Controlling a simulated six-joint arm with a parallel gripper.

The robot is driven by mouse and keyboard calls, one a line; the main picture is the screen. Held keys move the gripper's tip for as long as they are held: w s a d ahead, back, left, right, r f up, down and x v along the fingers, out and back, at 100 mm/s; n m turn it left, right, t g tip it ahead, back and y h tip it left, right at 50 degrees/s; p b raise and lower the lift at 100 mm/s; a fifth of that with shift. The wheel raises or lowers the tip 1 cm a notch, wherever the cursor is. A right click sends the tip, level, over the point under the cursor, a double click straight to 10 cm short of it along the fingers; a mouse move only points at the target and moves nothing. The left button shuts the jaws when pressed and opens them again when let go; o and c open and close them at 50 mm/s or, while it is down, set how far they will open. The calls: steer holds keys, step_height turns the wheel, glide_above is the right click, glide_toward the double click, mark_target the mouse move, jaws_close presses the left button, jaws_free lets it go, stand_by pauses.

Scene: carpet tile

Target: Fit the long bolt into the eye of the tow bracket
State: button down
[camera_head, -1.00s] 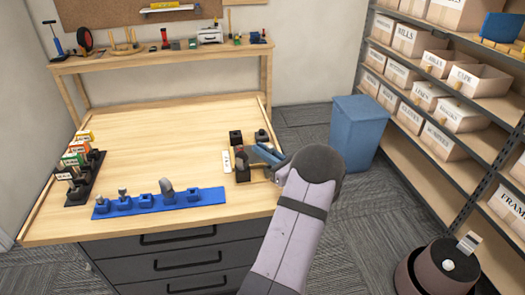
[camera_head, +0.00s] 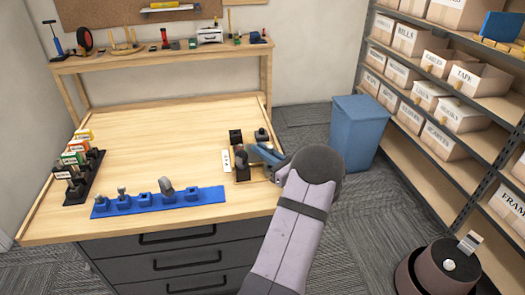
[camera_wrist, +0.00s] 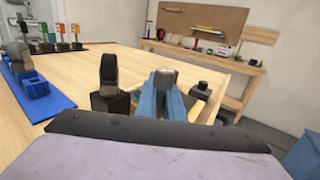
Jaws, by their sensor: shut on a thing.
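My gripper (camera_head: 257,154) is low over the right side of the bench. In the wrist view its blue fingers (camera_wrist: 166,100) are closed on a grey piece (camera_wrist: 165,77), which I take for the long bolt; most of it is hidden. Left of the fingers, a dark rounded upright piece (camera_wrist: 109,70) stands in a black block (camera_wrist: 108,102). It also shows in the head view (camera_head: 241,158), beside the fingertips. It may be the tow bracket; its eye cannot be made out. I cannot tell whether the held piece touches it.
A blue rack (camera_head: 207,196) with several grey parts lies at the front. A black rack (camera_head: 82,186) with labelled cards stands at the left. Small dark blocks (camera_head: 235,136) stand just behind the gripper. The bench middle is clear. A blue bin (camera_head: 355,135) stands beyond the right edge.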

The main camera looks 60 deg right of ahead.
steer(key=shift+f+b, duration=0.95)
steer(key=shift+f, duration=0.2)
steer(key=c, duration=1.8)
jaws_free()
steer(key=shift+s+f, duration=0.15)
steer(key=shift+b+v, duration=1.05)
steer(key=shift+v, duration=2.5)
steer(key=shift+a, duration=0.1)
